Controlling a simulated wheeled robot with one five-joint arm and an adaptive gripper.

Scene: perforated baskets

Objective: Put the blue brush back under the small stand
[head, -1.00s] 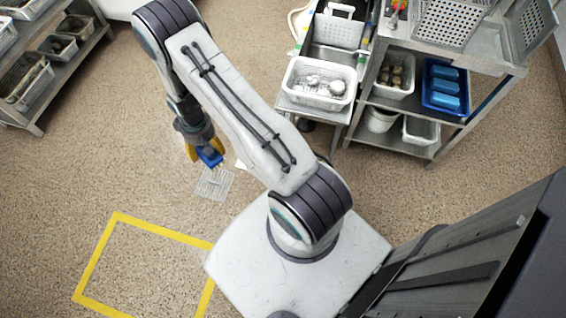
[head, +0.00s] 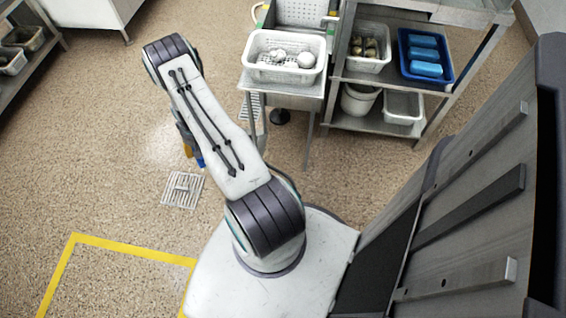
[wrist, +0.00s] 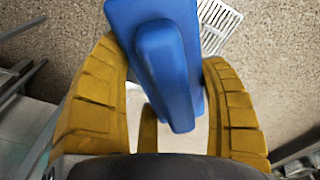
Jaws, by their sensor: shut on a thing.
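My gripper (wrist: 165,120) has yellow fingers shut on the blue brush (wrist: 172,75), with one finger on each side of it. The brush's flat block and raised handle fill the upper middle of the wrist view. In the head view my arm hides most of the gripper; a bit of the blue brush (head: 200,161) shows low over the floor. The small stand (head: 312,104), a narrow metal one topped with a white basket, is to the right of and beyond the gripper. Floor shows between its legs, partly hidden by my arm.
A metal shelf unit (head: 393,88) stands right of the small stand, with a blue tray (head: 453,72) and white tubs. A floor drain (head: 183,190) and yellow floor tape (head: 128,246) are at left. Open floor is left of the stand.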

